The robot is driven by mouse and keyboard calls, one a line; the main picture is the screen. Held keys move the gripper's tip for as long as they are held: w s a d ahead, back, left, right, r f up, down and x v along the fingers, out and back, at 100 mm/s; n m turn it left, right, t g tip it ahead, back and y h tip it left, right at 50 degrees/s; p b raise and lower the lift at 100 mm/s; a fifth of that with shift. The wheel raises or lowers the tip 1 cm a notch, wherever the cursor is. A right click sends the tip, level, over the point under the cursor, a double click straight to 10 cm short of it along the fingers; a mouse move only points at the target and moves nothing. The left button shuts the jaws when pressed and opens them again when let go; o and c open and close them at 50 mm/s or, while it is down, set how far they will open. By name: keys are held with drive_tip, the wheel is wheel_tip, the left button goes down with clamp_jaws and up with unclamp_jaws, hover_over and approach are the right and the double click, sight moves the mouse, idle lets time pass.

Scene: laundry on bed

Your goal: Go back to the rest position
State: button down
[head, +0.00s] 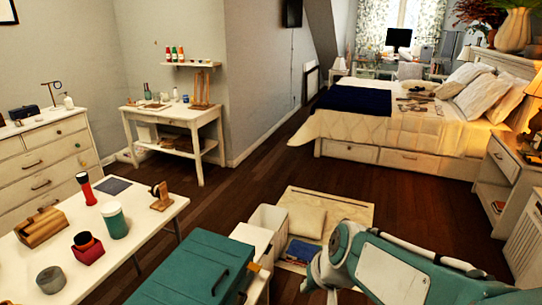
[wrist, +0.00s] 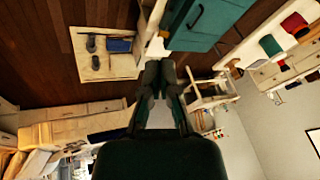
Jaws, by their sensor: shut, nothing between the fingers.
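My gripper (wrist: 160,72) shows in the middle of the wrist view, with its two dark fingers together and nothing between them. The wrist view is turned over, with the floor at the upper left and the wall at the lower right. In the head view my teal and white arm reaches in from the bottom right, above the floor. The gripper's fingers cannot be made out there. The gripper appears free in the air and touches nothing visible.
A teal chest (head: 190,270) stands left of my arm, near a pale mat (head: 350,210) on the floor. A white table (head: 145,222) with several items is at the left. The bed (head: 345,132) is at the back right. Dark floor (head: 250,190) lies clear between.

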drive_tip(key=s+d+r+h, duration=0.1)
drive_tip(key=s+d+r, duration=0.1)
drive_tip(key=s+d, duration=0.2)
drive_tip(key=s+d+r+t+h, duration=0.1)
drive_tip(key=s+d+r+h, duration=0.1)
drive_tip(key=s, duration=0.6)
drive_tip(key=shift+s+d+r+t, duration=0.3)
drive_tip(key=shift+s+d+r, duration=0.1)
drive_tip(key=shift+d+r, duration=0.5)
drive_tip(key=shift+w, duration=0.1)
idle(0.7)
